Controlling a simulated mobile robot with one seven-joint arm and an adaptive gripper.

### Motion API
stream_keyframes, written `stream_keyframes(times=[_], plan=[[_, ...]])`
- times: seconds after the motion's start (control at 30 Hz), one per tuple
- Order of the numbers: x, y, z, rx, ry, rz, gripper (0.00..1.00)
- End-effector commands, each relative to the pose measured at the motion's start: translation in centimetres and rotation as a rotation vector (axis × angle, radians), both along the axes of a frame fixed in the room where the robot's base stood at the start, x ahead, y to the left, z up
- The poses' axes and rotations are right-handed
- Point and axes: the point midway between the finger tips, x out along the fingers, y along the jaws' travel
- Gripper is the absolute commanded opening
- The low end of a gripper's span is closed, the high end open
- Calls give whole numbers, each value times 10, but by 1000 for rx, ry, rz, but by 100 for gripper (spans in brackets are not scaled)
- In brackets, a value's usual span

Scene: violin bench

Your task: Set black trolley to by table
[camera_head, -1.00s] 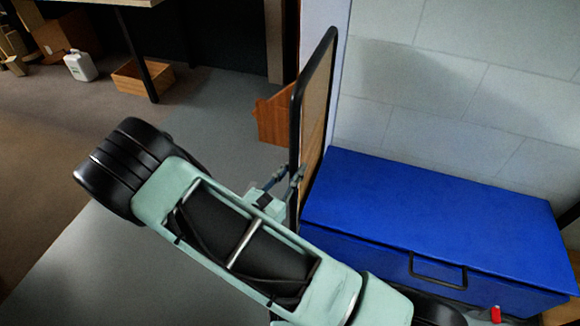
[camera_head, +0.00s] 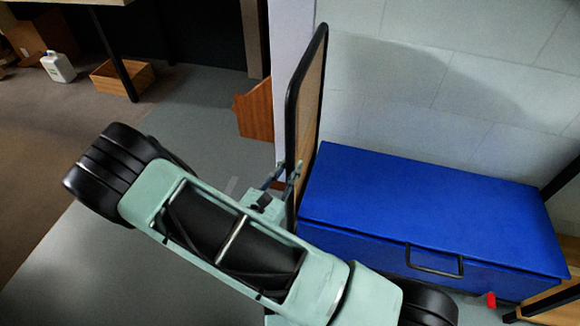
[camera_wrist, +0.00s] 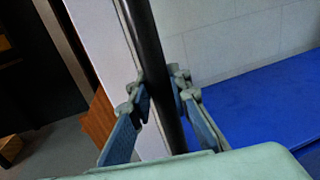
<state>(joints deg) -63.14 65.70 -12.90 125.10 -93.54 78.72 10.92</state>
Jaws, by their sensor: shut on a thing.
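The trolley's upright handle is a black tubular frame (camera_head: 291,110) with a tan panel inside, standing at the middle of the head view. Its black bar (camera_wrist: 145,45) runs down through the wrist view. My gripper (camera_head: 284,178) is shut on this bar; in the wrist view one finger is on each side of it (camera_wrist: 160,92). A blue chest (camera_head: 430,200) with a black pull lies right behind the frame; I cannot tell whether it rests on the trolley. The trolley's deck and wheels are hidden. A table edge (camera_head: 75,1) with a black leg shows at the top left.
A light wall rises behind the chest, with a pale wall end (camera_head: 291,45) beside the frame. An orange-brown wooden box (camera_head: 256,108) stands left of it. A wooden crate (camera_head: 121,78) and a white jug (camera_head: 58,67) are at upper left. Floor at left is clear.

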Motion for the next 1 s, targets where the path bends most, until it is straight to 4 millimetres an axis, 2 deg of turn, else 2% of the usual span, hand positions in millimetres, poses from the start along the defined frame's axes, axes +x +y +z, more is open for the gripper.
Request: stream_keyframes(times=[0.03,0.2,0.23,0.37,0.73,0.87,1.0], plan=[[-4,-6,-3,-3,8,-13,0],[-4,-7,-3,-5,9,-14,0],[-4,-7,-3,-5,9,-15,21],[-3,-6,-2,-6,7,-14,35],[-7,0,-1,-2,4,-7,35],[-23,11,-1,-3,4,-4,35],[-49,27,-1,-3,4,-3,35]])
